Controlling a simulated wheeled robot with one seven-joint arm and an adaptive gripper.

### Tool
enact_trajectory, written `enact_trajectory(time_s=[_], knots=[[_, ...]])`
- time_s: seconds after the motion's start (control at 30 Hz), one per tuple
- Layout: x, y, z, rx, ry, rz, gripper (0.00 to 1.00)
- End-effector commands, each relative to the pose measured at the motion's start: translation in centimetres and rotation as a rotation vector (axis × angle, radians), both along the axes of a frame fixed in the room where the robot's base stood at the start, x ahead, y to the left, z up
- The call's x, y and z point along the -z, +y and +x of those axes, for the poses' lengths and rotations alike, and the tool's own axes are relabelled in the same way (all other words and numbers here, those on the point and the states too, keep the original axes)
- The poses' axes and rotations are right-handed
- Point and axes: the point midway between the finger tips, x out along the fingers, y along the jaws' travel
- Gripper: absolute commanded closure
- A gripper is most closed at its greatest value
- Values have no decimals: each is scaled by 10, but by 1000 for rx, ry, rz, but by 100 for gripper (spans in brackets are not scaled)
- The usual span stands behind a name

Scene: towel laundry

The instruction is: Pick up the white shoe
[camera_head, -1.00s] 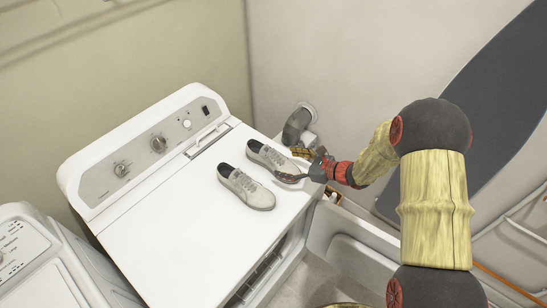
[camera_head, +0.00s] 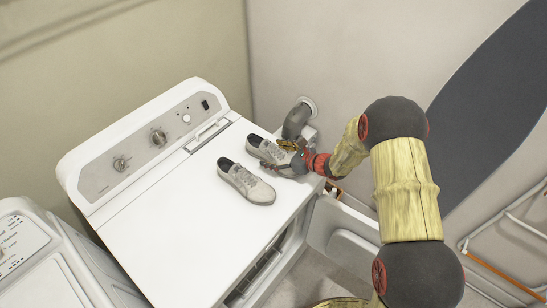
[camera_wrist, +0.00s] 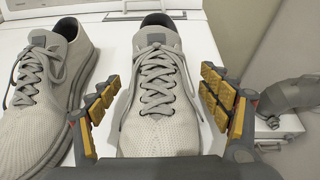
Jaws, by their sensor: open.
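A pair of white shoes sits on top of the white dryer-like machine (camera_head: 190,235). The right shoe (camera_head: 257,144) is partly covered by my gripper (camera_head: 284,155) in the head view. In the wrist view this shoe (camera_wrist: 158,85) lies between the two open fingers of my gripper (camera_wrist: 160,112), laces up, toe towards my palm. The fingers stand on either side of its front half, and whether they touch it is unclear. The left shoe (camera_head: 246,184) lies just beside it; in the wrist view it (camera_wrist: 45,90) is just outside the left finger.
A control panel with knobs (camera_head: 145,150) runs along the machine's back. A second white machine (camera_head: 40,260) stands at the lower left. A grey pipe (camera_head: 297,120) is by the wall behind my gripper, and a dark ironing board (camera_head: 490,110) leans at right. The machine's front top is clear.

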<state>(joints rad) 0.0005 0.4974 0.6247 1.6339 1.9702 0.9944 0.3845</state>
Motion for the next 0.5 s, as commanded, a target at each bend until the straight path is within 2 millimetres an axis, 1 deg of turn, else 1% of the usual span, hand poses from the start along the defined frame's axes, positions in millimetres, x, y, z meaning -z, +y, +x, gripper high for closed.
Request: enact_trajectory(time_s=[0.07,0.5], knots=[[0,0,0,0,0,0,23],[0,0,0,0,-1,-1,48]])
